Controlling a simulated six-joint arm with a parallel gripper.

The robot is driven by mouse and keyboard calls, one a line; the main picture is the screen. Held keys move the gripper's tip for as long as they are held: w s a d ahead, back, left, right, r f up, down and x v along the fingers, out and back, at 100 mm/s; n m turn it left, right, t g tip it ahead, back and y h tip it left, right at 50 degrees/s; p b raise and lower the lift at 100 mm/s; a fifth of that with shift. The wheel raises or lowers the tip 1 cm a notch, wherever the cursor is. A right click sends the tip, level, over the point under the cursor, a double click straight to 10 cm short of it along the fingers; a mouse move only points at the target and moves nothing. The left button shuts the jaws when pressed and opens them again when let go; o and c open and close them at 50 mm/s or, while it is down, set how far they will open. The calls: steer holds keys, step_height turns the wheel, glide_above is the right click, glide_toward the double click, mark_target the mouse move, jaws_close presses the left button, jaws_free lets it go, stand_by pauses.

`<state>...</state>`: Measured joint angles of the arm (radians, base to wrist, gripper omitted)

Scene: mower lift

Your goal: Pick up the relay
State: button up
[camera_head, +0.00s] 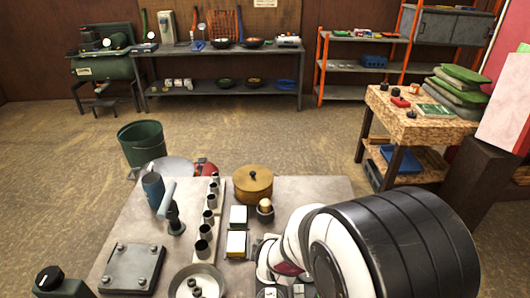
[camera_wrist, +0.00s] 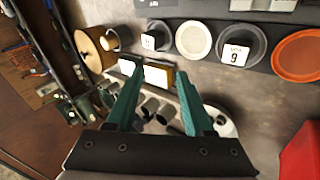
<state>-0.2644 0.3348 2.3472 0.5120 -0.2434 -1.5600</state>
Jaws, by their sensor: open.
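I cannot tell for certain which object is the relay. My gripper (camera_wrist: 160,78) is open, its two green fingers spread apart in the wrist view. A yellow-sided box with a white top (camera_wrist: 158,72) shows around and between the fingertips; I cannot tell whether they touch it. My white and black arm reaches in from the right there and hides most of the gripper. Small grey blocks (camera_wrist: 248,5) show at the wrist view's top edge.
A row of dark cups (camera_head: 203,248) stands left, with a round pan (camera_head: 198,284) in front.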

steer(key=w+f+n, duration=0.1)
steer(key=n, duration=0.1)
steer(key=w+f+n+t+h, duration=0.1)
steer(key=f+n, duration=0.1)
steer(key=w+f+n+t, duration=0.1)
steer(key=n, duration=0.1)
steer(key=shift+w+a+f, duration=0.15)
steer(key=shift+w, duration=0.2)
steer(key=f+n+t, duration=0.1)
steer(key=n, duration=0.2)
steer(key=w+f+n+t+h, duration=0.1)
steer(key=n, duration=0.1)
steer(key=f+n+h, duration=0.1)
steer(key=n, duration=0.2)
steer(key=shift+w+f+n+t, duration=0.2)
steer(key=shift+w+n+t, duration=0.1)
steer(key=shift+w+t, duration=0.1)
steer(key=n, duration=0.1)
steer(key=n+t, duration=0.1)
steer(key=n, duration=0.1)
steer(key=shift+w+f, duration=0.2)
steer(key=shift+f, duration=0.15)
steer(key=x, duration=0.4)
steer(key=shift+w+d, duration=0.2)
steer(key=shift+w, duration=0.15)
jaws_close()
